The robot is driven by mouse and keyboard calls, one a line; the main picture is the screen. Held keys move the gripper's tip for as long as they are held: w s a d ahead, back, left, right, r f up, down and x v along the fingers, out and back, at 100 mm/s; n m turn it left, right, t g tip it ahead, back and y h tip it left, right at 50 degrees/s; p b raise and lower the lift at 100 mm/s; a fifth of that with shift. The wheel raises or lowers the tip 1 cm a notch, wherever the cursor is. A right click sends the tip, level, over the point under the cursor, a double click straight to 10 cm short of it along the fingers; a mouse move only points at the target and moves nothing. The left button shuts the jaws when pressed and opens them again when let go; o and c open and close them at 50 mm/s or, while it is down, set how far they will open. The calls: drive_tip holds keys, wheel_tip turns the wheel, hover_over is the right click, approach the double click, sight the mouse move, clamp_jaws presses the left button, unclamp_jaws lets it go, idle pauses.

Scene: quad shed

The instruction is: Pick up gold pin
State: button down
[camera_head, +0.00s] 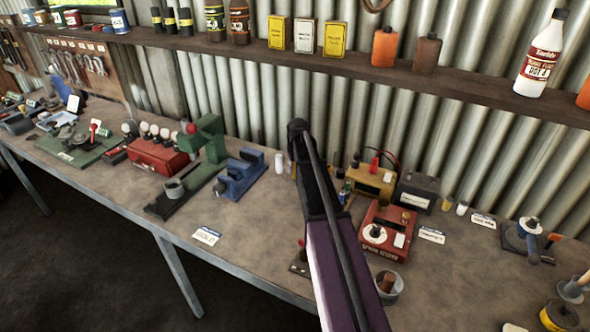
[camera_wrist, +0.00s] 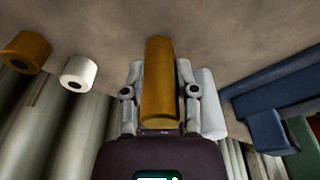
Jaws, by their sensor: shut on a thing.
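The gold pin (camera_wrist: 158,85), an upright-looking plain gold cylinder, is between the two grey fingers of my gripper (camera_wrist: 159,72) in the wrist view. The fingers press on it from both sides, so my gripper is shut on it. In the head view my own dark arm hides the gripper's fingers and the gold pin. I cannot tell whether the pin's far end touches the bench.
A white pin (camera_wrist: 208,103) stands close beside the right finger; it shows in the head view (camera_head: 281,163) too. Another gold pin (camera_wrist: 27,50) and a white one (camera_wrist: 79,71) are farther left. A blue vise-like tool (camera_head: 240,173) stands nearby. The corrugated wall (camera_head: 250,100) is close behind.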

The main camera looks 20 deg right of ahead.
drive_tip(key=shift+r+p, duration=1.4)
drive_tip(key=shift+r, duration=0.1)
drive_tip(key=s, duration=0.5)
drive_tip(key=s+a+r+p, duration=0.1)
drive_tip(key=s, duration=0.4)
drive_tip(key=s+a, duration=0.1)
drive_tip(key=s, duration=0.5)
drive_tip(key=shift+r+p, duration=0.4)
wheel_tip(320, 180, up, 10)
drive_tip(key=p, duration=0.9)
drive_tip(key=shift+f, duration=0.25)
